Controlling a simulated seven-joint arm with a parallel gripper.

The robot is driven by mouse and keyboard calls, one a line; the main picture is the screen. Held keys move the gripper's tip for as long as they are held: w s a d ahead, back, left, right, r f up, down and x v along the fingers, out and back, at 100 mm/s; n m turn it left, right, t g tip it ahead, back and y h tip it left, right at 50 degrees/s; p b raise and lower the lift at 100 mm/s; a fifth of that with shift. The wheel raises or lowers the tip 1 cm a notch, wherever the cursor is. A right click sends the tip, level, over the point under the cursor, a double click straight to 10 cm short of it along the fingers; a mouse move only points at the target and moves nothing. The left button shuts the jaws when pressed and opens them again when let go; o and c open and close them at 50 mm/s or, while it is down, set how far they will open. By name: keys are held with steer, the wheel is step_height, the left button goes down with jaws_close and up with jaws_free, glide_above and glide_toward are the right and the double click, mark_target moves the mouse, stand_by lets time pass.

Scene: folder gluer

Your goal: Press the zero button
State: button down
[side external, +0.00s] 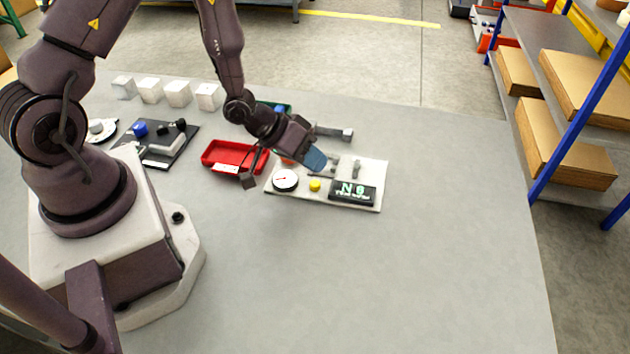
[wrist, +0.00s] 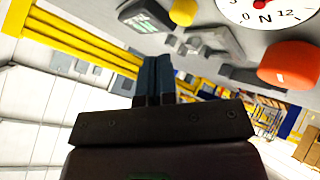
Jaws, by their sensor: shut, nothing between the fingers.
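A pale instrument panel (side external: 275,190) lies on the table. It carries a round white dial (side external: 285,180), a yellow button (side external: 315,185) and a dark display (side external: 352,191). An orange-red button (side external: 288,161) shows partly behind my arm. The wrist view also shows the dial (wrist: 262,12), the yellow button (wrist: 183,12), the red button (wrist: 290,65) and the display (wrist: 147,16). No label naming a zero button is readable. My gripper (side external: 317,159) is shut and empty, over the back of the panel. Its closed fingers (wrist: 153,75) appear apart from both buttons.
A red tray (side external: 233,157) sits left of the panel, with a grey metal part (side external: 335,133) behind it. Several white cubes (side external: 178,94) and a black board (side external: 165,153) stand further left. The table's right and front are clear. A shelf rack (side external: 575,110) stands beyond.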

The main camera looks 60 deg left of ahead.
mark_target(314, 181)
steer(key=shift+f, duration=0.7)
steer(key=shift+f, duration=0.15)
stand_by(1.5)
steer(key=shift+f, duration=0.25)
steer(key=shift+f, duration=0.45)
stand_by(0.6)
steer(key=shift+r, duration=0.9)
steer(key=shift+r, duration=2.5)
